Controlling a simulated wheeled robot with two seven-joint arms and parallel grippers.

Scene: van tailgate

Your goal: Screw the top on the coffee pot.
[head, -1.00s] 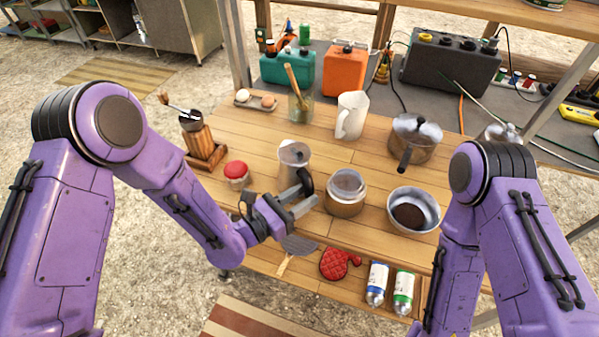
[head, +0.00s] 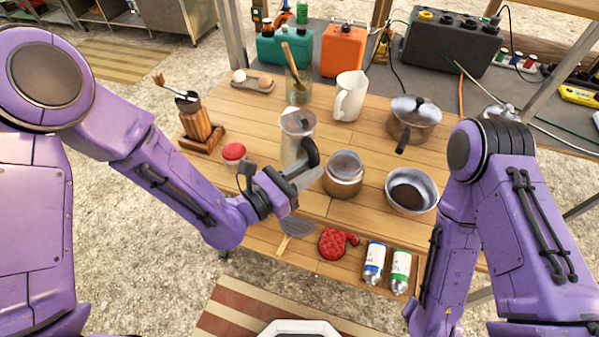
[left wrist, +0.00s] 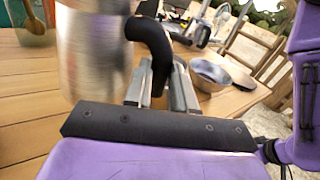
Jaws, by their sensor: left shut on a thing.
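The coffee pot top (head: 296,145) is a silvery, upright cylinder with a lid and a black curved handle. It also shows in the left wrist view (left wrist: 92,50), with its handle running between the fingers. My left gripper (head: 304,178) is shut on that handle, and the top appears to be a little above the table. The pot base (head: 343,184), a squat round metal vessel, stands on the table just right of the top, apart from it. My right arm shows at the right, but its gripper is out of view.
A metal bowl with dark contents (head: 412,190) stands right of the base. A red mitt (head: 337,243) and bottles lie on the lower shelf.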

